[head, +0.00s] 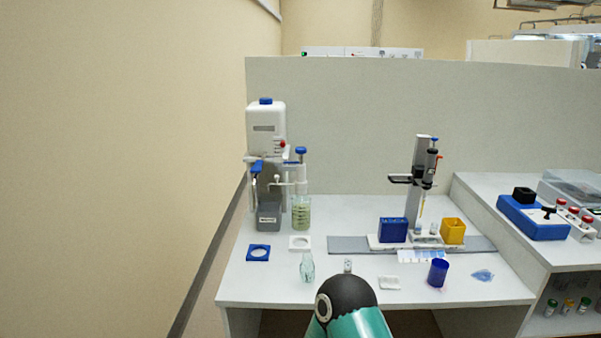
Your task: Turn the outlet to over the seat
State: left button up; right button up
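A bottle-top dispenser (301,172) with a blue cap stands on a clear bottle (301,214) at the back left of the bench. A thin outlet (280,183) appears to reach left from it, in front of the white tank unit; its exact direction is hard to tell. A white square seat with a round hole (292,240) lies on the bench just in front of the bottle. A blue square seat with a round hole (249,255) lies to its left. Which seat is meant cannot be told. Neither gripper is in view.
A white tank unit (265,117) with a grey base stands left of the bottle. A clear flask (307,268) and a small vial (348,265) stand near the front edge. Blue cup (437,274), blue box (392,230) and yellow box (453,231) are at right.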

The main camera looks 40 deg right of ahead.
aim_at(277, 178)
jog(key=z, duration=0.25)
jog(key=i, duration=0.65)
jog(key=z, duration=0.4)
jog(key=k, duration=0.85)
jog(key=z, duration=0.2)
jog(key=i, duration=0.85)
jog(key=u, duration=0.1)
